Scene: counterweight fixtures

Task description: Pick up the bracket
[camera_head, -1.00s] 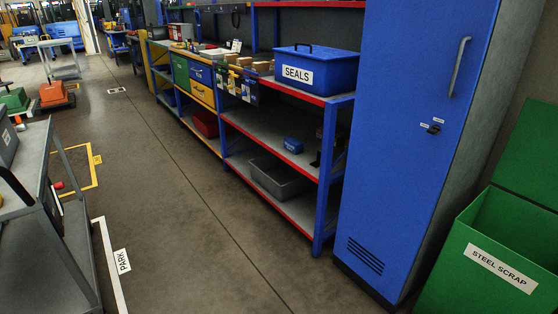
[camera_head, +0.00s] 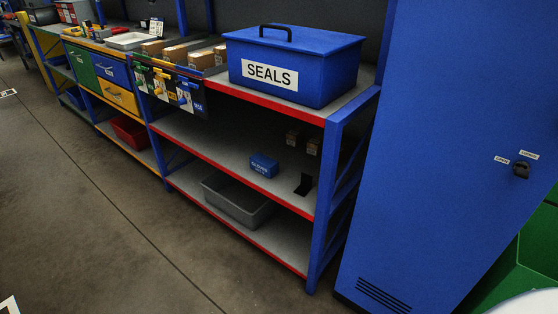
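A small dark L-shaped piece (camera_head: 304,185), which looks like the bracket, stands on the middle shelf (camera_head: 220,152) of the blue and red rack, near its right end. It is small and dark, so its exact shape is hard to tell. Neither of my grippers is in view.
A blue SEALS box (camera_head: 290,68) stands on the top shelf. A small blue box (camera_head: 264,166) and small brown blocks (camera_head: 313,146) share the bracket's shelf. A grey bin (camera_head: 238,202) is below. A blue cabinet (camera_head: 440,150) stands right; the floor (camera_head: 90,190) in front is clear.

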